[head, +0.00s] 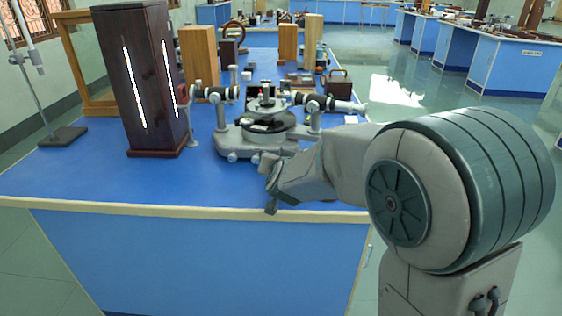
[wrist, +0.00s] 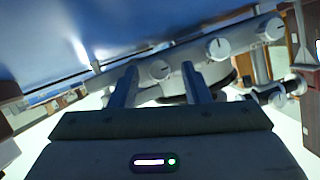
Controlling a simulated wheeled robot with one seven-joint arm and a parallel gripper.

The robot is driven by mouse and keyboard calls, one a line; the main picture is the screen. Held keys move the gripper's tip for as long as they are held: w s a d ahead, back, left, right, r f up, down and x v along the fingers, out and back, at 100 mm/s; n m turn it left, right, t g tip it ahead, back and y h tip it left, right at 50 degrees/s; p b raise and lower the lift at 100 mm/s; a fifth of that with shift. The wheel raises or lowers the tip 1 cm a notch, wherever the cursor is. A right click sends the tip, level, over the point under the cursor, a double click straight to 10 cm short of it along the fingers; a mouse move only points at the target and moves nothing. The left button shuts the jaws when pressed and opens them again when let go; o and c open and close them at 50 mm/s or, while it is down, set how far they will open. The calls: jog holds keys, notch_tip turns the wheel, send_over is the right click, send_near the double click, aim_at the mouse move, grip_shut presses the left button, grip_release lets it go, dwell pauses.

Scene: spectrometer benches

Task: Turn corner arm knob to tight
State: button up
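The spectrometer (head: 232,139) stands near the front edge of the blue bench, with a dark round table on top. My gripper (head: 268,187) is at its front right, low by the bench edge. In the wrist view my gripper (wrist: 159,68) has two fingers spread apart with nothing clamped. A round grey knob with a dark mark (wrist: 159,70) shows between the fingertips; I cannot tell whether they touch it. Two more marked knobs, a middle one (wrist: 217,47) and an outer one (wrist: 270,28), sit along the grey base to the right. Which one is the corner arm knob is unclear.
A tall dark wooden lamp box (head: 144,90) with lit slits stands left of the spectrometer. A stand (head: 63,136) is further left. Wooden boxes (head: 199,55) and small items lie behind. The bench's front left surface is clear.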

jog(key=shift+r, duration=0.1)
jog(key=p+v, duration=0.4)
jog(key=v, duration=0.8)
jog(key=shift+s+r, duration=0.2)
jog(key=shift+s, duration=0.65)
